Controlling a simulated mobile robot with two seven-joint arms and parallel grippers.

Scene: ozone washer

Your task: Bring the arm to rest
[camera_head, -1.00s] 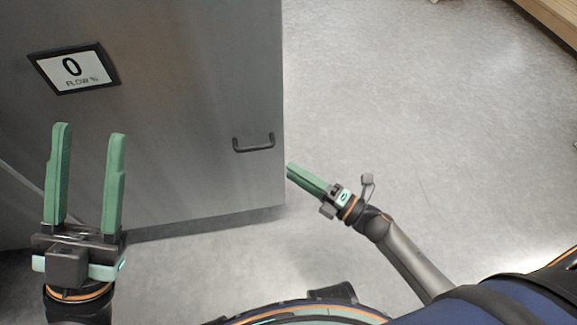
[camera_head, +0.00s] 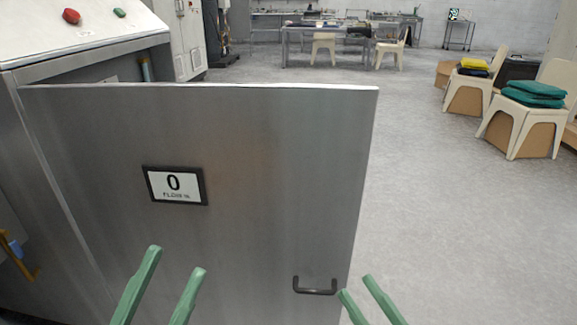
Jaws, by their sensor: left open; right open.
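My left gripper (camera_head: 163,287) shows only its two green fingers at the bottom edge, spread apart with nothing between them. It is in front of the lower part of a grey metal door (camera_head: 255,150). My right gripper (camera_head: 357,285) also shows only its green fingertips at the bottom, parted and empty. Its fingertips appear just right of the door's dark handle (camera_head: 315,287); whether they touch the door cannot be told. The rest of both arms is out of view.
The door stands open from a grey cabinet (camera_head: 85,50) with red and green buttons on top. A display (camera_head: 174,186) on the door reads 0. Chairs (camera_head: 520,125) with folded cloths stand at the right, a table (camera_head: 325,32) at the back. Floor between is clear.

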